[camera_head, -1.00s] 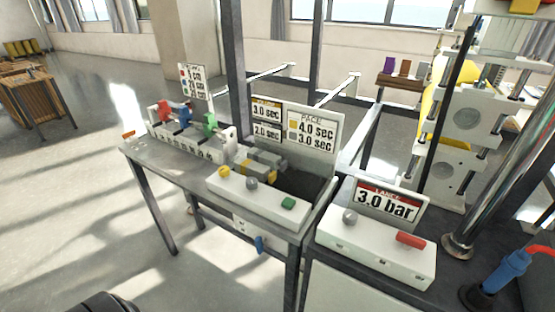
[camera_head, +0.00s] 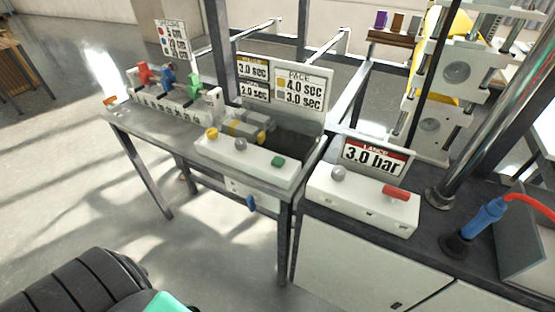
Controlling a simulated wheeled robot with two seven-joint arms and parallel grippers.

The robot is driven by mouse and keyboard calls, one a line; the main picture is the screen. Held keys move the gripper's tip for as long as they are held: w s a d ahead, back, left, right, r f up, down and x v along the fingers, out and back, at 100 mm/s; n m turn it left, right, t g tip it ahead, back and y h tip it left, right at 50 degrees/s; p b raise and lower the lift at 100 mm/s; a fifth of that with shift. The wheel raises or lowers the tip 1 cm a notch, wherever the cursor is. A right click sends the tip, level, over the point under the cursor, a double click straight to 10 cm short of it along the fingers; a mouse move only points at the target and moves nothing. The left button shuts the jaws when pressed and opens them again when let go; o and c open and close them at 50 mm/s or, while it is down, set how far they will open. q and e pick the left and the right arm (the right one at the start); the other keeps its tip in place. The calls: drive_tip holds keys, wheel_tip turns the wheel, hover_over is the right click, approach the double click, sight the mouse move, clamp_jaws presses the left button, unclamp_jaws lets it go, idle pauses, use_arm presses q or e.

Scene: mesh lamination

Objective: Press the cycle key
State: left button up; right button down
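Two white control boxes stand on the benches. The left box (camera_head: 245,158) has a yellow knob (camera_head: 212,133), a grey knob (camera_head: 240,144) and a green key (camera_head: 278,161) on its top. The right box (camera_head: 345,203) has a grey knob (camera_head: 338,173) and a red key (camera_head: 395,192). I cannot tell from any marking which one is the cycle key. A dark ribbed part with a teal piece, likely of my arm, shows at the bottom left, well short of the boxes. Neither gripper shows.
Behind the boxes stand a pace sign (camera_head: 299,90) and a 3.0 bar sign (camera_head: 374,157). A rack with red, blue and green clamps (camera_head: 170,95) is at the left. A blue-handled tool (camera_head: 475,225) with a red hose and a metal post stand at the right. Floor at left is open.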

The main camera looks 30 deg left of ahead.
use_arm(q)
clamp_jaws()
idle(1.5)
